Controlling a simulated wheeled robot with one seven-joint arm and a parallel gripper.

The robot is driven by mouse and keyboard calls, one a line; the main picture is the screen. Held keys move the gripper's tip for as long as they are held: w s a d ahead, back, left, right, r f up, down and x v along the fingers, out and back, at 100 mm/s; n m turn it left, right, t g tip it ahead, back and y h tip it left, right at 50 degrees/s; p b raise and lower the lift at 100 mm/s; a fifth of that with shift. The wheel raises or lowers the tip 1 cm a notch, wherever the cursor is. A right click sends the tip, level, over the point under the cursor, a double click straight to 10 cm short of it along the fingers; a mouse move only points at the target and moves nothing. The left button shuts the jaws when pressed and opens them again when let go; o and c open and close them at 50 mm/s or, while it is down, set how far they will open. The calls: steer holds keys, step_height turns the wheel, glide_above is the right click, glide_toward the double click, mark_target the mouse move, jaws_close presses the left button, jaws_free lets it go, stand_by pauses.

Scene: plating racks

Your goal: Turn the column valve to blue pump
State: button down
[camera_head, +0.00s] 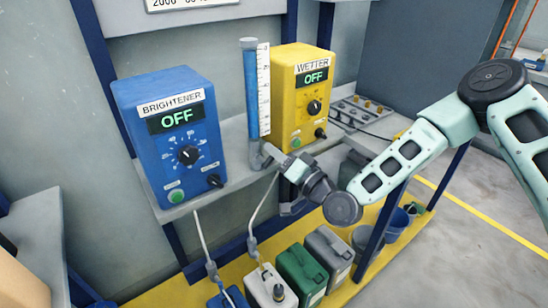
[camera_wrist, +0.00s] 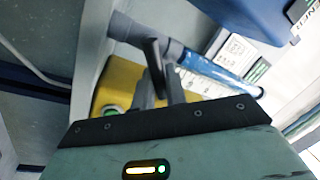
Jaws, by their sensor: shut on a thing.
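The clear column (camera_head: 251,90), filled with blue liquid, stands between the blue BRIGHTENER pump (camera_head: 160,98) and the yellow WETTER pump (camera_head: 290,64). Its grey foot with the valve (camera_head: 258,158) is partly hidden by my gripper (camera_head: 278,157). In the wrist view, my gripper (camera_wrist: 160,88) is shut on the dark valve lever (camera_wrist: 153,54), in front of the grey pipe fitting (camera_wrist: 127,29). The column (camera_wrist: 220,78) runs off to the right there, with the blue pump (camera_wrist: 240,14) above and yellow pump (camera_wrist: 122,76) behind the fingers. I cannot tell which pump the lever points to.
Both pump displays read OFF. The pumps stand on a grey shelf (camera_head: 228,140). Open floor (camera_head: 460,250) lies to the right.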

steer(key=shift+w+d+f+m+h+b, duration=0.1)
steer(key=shift+d+f+m+h+b, duration=0.15)
steer(key=shift+m, duration=0.45)
steer(key=shift+f, duration=0.1)
steer(key=c, duration=1.5)
jaws_free()
steer(key=shift+v, duration=8.7)
steer(key=shift+a+f, duration=0.1)
steer(key=shift+f, duration=0.1)
